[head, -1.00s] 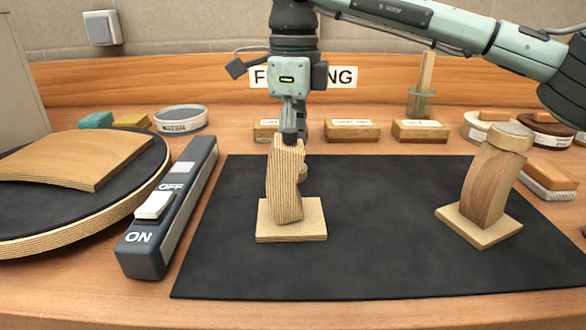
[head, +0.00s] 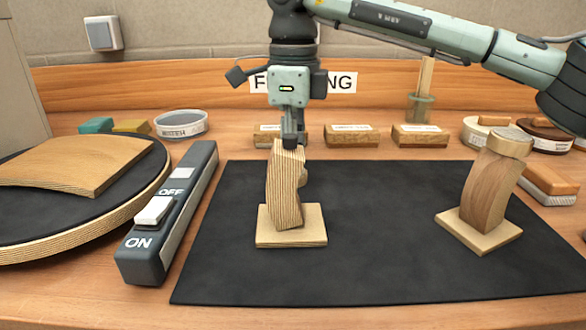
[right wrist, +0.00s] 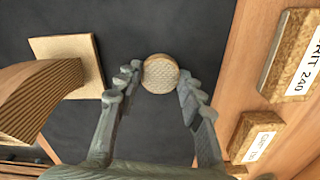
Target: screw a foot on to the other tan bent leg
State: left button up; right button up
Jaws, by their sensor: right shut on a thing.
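A striped tan bent leg (head: 285,190) stands on a square base plate (head: 290,239) in the middle of the black mat; no foot shows on its top. A second bent leg (head: 490,190) at the right stands on its own base with a round foot (head: 511,141) on its top. My right gripper (right wrist: 158,82) points down behind the striped leg. It is shut on a round foot (right wrist: 161,70) with a pale textured face. In the head view that foot (head: 303,177) is mostly hidden behind the leg. My left gripper is not in view.
A switch box (head: 170,220) and a round turntable (head: 75,232) with a curved board (head: 85,160) stand at the left. Several sanding blocks (head: 350,135) line the back of the table. The black mat (head: 390,230) is clear between the two legs.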

notch_tip(320, 180, up, 4)
jog(key=shift+r, duration=0.1)
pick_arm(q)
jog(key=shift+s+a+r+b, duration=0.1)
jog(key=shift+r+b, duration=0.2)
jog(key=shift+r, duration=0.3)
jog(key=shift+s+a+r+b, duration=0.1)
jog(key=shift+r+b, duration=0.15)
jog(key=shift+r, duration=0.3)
pick_arm(e)
jog(key=s+a+r, duration=0.6)
jog(key=s+a, duration=0.1)
jog(key=s, duration=0.1)
jog(key=shift+s+a+r, duration=0.35)
jog(key=shift+a, duration=0.05)
